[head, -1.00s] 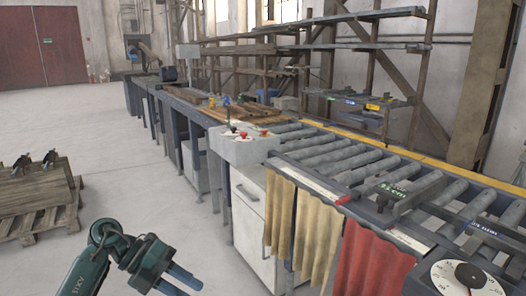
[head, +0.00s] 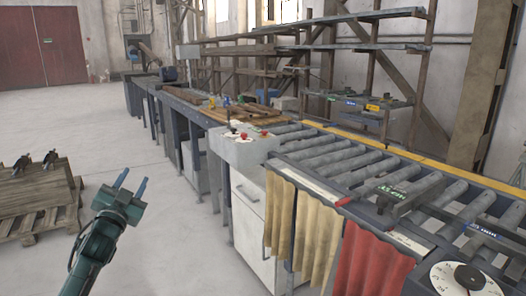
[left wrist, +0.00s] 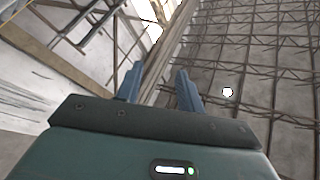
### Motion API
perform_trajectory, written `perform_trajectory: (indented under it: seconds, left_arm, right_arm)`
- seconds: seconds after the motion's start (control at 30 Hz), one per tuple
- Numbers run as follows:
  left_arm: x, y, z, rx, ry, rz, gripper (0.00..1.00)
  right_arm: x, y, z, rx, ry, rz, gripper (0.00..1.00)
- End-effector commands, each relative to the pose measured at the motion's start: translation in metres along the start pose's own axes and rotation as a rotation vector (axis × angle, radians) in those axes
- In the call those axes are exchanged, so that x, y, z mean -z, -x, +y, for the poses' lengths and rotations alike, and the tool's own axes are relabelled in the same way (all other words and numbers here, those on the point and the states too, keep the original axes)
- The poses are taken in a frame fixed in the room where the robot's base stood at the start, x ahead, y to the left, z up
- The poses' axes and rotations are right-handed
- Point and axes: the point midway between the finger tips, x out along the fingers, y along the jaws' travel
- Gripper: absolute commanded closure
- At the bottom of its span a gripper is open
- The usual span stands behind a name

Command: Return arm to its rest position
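My left arm comes in from the bottom left of the head view. Its gripper (head: 131,183) has two blue fingers that point up and stand apart with nothing between them. The left wrist view also shows the open gripper (left wrist: 158,88), with only the ceiling beams and wall beyond the fingers. The gripper is in free air left of the workbench and touches nothing. My right gripper is in neither view.
A roller conveyor (head: 365,165) with a control box (head: 243,148) and a dial (head: 465,277) runs along the right. Yellow and red cloths hang from its front. A wooden crate on a pallet (head: 38,202) stands at the left. The floor between is clear.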

Motion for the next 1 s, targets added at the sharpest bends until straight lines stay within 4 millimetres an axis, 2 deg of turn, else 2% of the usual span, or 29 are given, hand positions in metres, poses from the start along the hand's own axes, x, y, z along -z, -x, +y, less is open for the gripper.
perform_trajectory:
  seconds: [0.1, 0.27, 0.3, 0.47, 0.57, 0.67, 0.83, 0.9, 1.0]
  left_arm:
    - [-0.036, 0.003, 0.003, -0.004, 0.125, -0.189, 0.62]
    - [-0.075, 0.017, 0.021, -0.057, 0.276, -0.421, 0.62]
    - [-0.083, 0.032, 0.04, -0.082, 0.276, -0.434, 0.62]
    - [-0.098, 0.082, 0.092, -0.16, 0.287, -0.469, 0.62]
    - [-0.106, 0.122, 0.127, -0.216, 0.303, -0.5, 0.62]
    - [-0.111, 0.173, 0.165, -0.281, 0.328, -0.539, 0.62]
    - [-0.104, 0.284, 0.227, -0.401, 0.401, -0.625, 0.62]
    - [-0.095, 0.332, 0.246, -0.444, 0.44, -0.665, 0.62]
    - [-0.078, 0.389, 0.264, -0.492, 0.493, -0.717, 0.62]
  right_arm:
    - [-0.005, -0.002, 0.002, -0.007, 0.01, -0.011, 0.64]
    - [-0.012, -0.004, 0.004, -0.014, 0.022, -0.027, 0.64]
    - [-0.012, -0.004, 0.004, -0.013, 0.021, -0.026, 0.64]
    - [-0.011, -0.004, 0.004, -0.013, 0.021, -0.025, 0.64]
    - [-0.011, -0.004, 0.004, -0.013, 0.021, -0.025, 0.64]
    - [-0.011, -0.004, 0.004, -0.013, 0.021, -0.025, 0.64]
    - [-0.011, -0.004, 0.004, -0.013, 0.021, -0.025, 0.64]
    - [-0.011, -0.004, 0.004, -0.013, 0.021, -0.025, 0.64]
    - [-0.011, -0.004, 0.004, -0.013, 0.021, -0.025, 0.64]
